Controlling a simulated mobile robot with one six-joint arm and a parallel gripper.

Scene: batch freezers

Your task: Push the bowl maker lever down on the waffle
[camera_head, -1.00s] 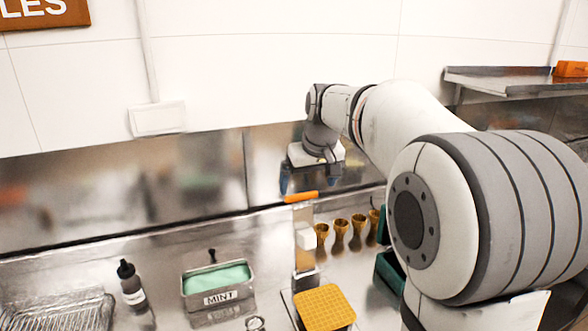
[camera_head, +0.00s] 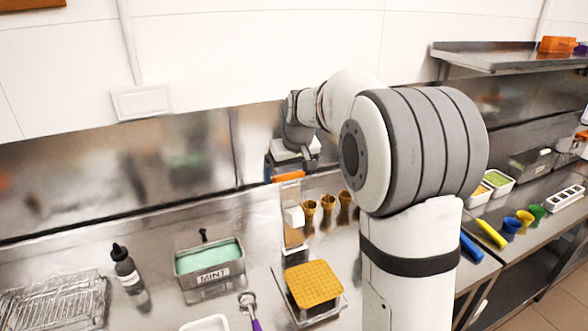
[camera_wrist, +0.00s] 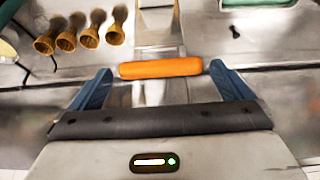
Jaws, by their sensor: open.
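The bowl maker stands on the steel counter, with its orange lever (camera_head: 290,176) raised at the top of an upright frame. An orange-yellow waffle (camera_head: 313,283) lies flat on the bowl maker's base plate (camera_head: 334,312). My gripper (camera_head: 291,162) is at the lever, close behind and above it in the head view. In the wrist view the lever handle (camera_wrist: 160,68) lies crosswise between the two blue fingertips of my gripper (camera_wrist: 161,75). The fingers are spread wide, and the handle looks clear of both. Whether anything touches the handle is hard to tell.
Several brown cones (camera_head: 327,203) stand right of the bowl maker. A mint tub (camera_head: 209,262), a dark bottle (camera_head: 125,268), a wire rack (camera_head: 50,303) and a purple-handled scoop (camera_head: 248,305) are to its left. The steel wall is close behind.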

